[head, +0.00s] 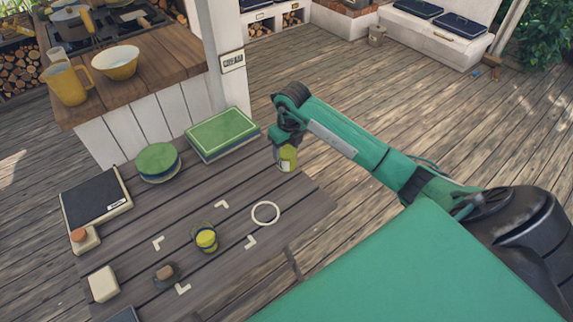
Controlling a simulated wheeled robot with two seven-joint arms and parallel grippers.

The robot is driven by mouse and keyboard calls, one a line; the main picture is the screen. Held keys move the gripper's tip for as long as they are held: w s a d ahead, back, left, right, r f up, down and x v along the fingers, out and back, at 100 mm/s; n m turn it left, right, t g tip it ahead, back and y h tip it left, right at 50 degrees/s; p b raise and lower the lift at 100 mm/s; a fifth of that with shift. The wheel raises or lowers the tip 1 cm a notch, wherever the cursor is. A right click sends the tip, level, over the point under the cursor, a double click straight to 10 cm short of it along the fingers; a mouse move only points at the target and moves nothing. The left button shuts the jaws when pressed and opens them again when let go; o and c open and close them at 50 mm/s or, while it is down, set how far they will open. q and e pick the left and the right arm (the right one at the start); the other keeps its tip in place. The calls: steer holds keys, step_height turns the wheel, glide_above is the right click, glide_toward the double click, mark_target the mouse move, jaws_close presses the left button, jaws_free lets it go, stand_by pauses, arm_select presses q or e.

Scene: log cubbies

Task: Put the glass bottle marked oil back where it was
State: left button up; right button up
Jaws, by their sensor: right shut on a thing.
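My right gripper (284,143) comes in from the right and is shut on a small glass bottle (287,160) with yellow-green contents and a pale patch like a label. Any writing on it is too small to read. The gripper hides the bottle's top. The bottle shows over the far right part of the grey plank table (240,185); I cannot tell if it touches the wood. A white ring (265,213) lies on the table nearer than the bottle. A small glass with yellow contents (206,238) stands among white corner marks. My left gripper is not in view.
A green tray (222,132) and a green-topped round tin (158,161) stand along the table's far side. A dark flat scale-like box (96,197), a pale block (103,284) and a small dark item (165,275) are at the left. Wood around the ring is clear.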

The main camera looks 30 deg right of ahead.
mark_target(286, 168)
step_height(286, 168, down, 4)
steer(key=shift+f+p, duration=0.25)
steer(key=shift+p, duration=0.05)
step_height(286, 168, down, 4)
steer(key=shift+f+p, duration=0.1)
steer(key=shift+p, duration=0.3)
steer(key=shift+f, duration=0.2)
steer(key=o, duration=1.1)
steer(key=shift+r, duration=0.15)
steer(key=r, duration=0.4)
steer(key=s+r+b, duration=0.1)
steer(key=r, duration=0.3)
steer(key=r+b, duration=0.1)
steer(key=r, duration=0.3)
steer(key=shift+s, duration=0.25)
